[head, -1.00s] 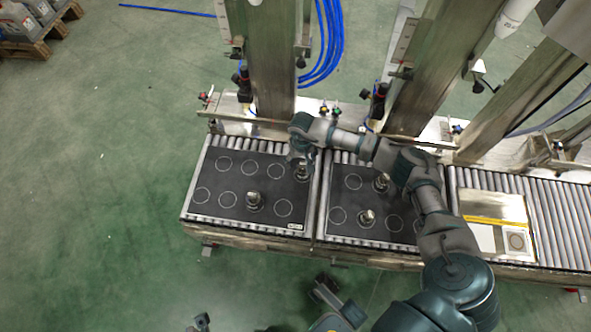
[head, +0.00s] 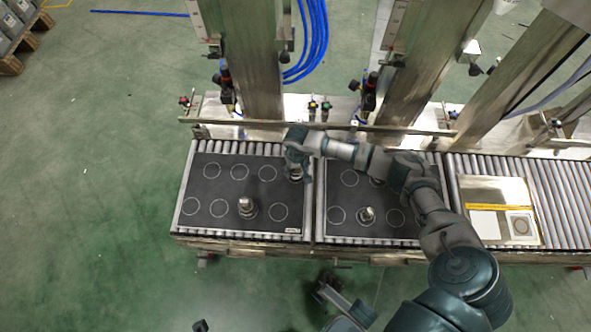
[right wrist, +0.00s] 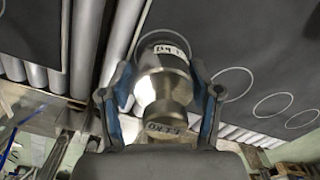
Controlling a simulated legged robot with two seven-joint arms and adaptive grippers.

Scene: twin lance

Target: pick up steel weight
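My right gripper (head: 298,160) reaches down over the back right corner of the left black mat (head: 222,225). A shiny steel weight with a knob stands below it, mostly hidden by the gripper in the head view. The right wrist view shows this steel weight (right wrist: 165,88), with a white label, between the two blue-padded fingers of my right gripper (right wrist: 161,72). The fingers are spread on both sides, with a narrow gap visible beside the knob. Another steel weight (head: 247,208) stands at the mat's front. I cannot make out my left gripper.
The right black mat (head: 340,235) bears a steel weight (head: 367,216) in front and another (head: 377,180) partly behind my arm. Both mats lie on a roller conveyor (head: 562,200). Steel posts (head: 245,70) and a rail stand behind it. Several printed circles are empty.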

